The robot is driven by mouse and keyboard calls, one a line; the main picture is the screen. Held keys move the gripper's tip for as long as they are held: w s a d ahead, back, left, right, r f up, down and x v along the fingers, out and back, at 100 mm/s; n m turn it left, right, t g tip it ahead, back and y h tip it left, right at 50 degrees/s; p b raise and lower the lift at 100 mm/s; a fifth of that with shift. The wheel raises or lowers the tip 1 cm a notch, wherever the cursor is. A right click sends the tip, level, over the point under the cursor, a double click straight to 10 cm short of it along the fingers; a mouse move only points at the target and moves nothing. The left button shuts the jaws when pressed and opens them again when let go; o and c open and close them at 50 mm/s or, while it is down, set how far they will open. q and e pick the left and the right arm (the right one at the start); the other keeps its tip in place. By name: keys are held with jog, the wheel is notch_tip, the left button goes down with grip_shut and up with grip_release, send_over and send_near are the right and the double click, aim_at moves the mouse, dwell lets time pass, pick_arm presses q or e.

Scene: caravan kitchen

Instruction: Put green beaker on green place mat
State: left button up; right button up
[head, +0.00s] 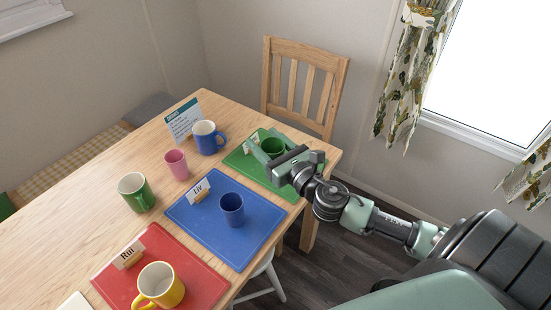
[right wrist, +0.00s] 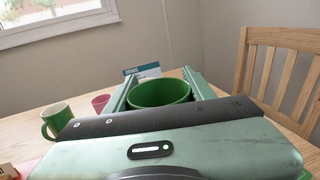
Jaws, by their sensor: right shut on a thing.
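The green beaker (head: 272,147) is at the green place mat (head: 285,187) at the table's far right end. My right gripper (head: 262,148) is shut on it, with one finger on each side. In the right wrist view the beaker (right wrist: 160,93) stands upright between the two fingers (right wrist: 162,90). I cannot tell whether its base touches the mat, since the gripper hides part of it. My left gripper is not in view.
A blue mat (head: 185,217) with a blue beaker (head: 232,209) lies nearer. A red mat (head: 205,292) holds a yellow mug (head: 160,286). A green mug (head: 135,192), pink beaker (head: 176,164), blue-white mug (head: 207,137) and sign (head: 184,119) stand around. A chair (head: 305,85) is behind.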

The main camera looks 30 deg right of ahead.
jog(key=w+d+r+h, duration=0.2)
jog(key=w+d+r, duration=0.5)
jog(key=d+r, duration=0.2)
jog(key=shift+m, duration=0.5)
jog(key=shift+w+d+f+b, duration=0.1)
jog(key=shift+f+b, duration=1.2)
jog(key=shift+f, duration=3.7)
jog(key=shift+w+d+f+b, duration=0.1)
jog(key=shift+f+b, duration=1.2)
jog(key=shift+f, duration=3.65)
jog(key=o, duration=1.4)
jog(key=shift+c, duration=0.2)
jog(key=shift+s, duration=0.1)
jog(key=s, duration=1.2)
jog(key=shift+b, duration=0.3)
